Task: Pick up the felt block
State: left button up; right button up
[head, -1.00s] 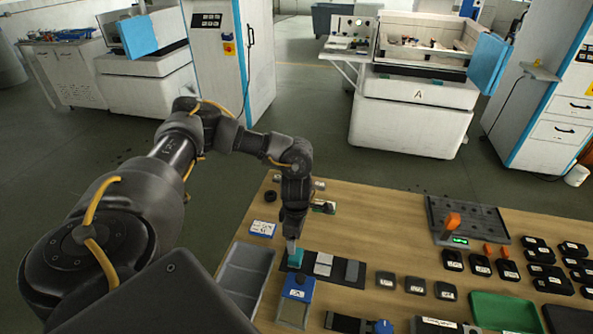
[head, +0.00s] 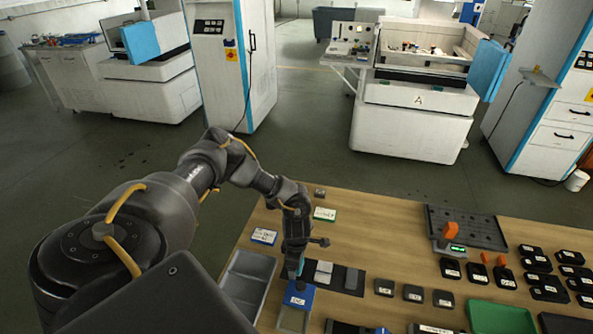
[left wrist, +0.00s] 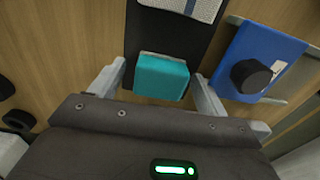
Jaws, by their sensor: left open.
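A teal block (left wrist: 162,77), which I take as the felt block, sits at the end of a black mat (left wrist: 150,38) in the left wrist view. My left gripper (left wrist: 160,74) is open, with one finger on each side of the block; gaps show between the fingers and its sides. In the head view my left gripper (head: 293,270) points down at the left end of the mat and hides most of the block. Whether the fingertips touch the mat cannot be told. My right gripper is not in view.
A blue box with a black knob (left wrist: 250,75) stands close beside the right finger in the left wrist view. Light and dark blocks (head: 323,272) lie further along the mat. A grey tray (head: 248,280) is at the left; several black blocks (head: 413,293) are at the right.

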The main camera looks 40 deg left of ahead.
pick_arm(q)
jog(key=c, duration=1.1)
jog(key=shift+o, duration=0.2)
jog(key=shift+r, duration=0.1)
jog(key=shift+r+b, duration=0.3)
jog(key=shift+b, duration=0.05)
notch_tip(320, 180, up, 2)
jog(key=shift+r+b, duration=0.1)
jog(key=shift+b, duration=0.65)
jog(key=s+d+r+b, duration=0.2)
jog(key=s+d+r, duration=0.5)
jog(key=d+r, duration=0.3)
jog(key=shift+d, duration=1.05)
jog(key=shift+s, duration=0.1)
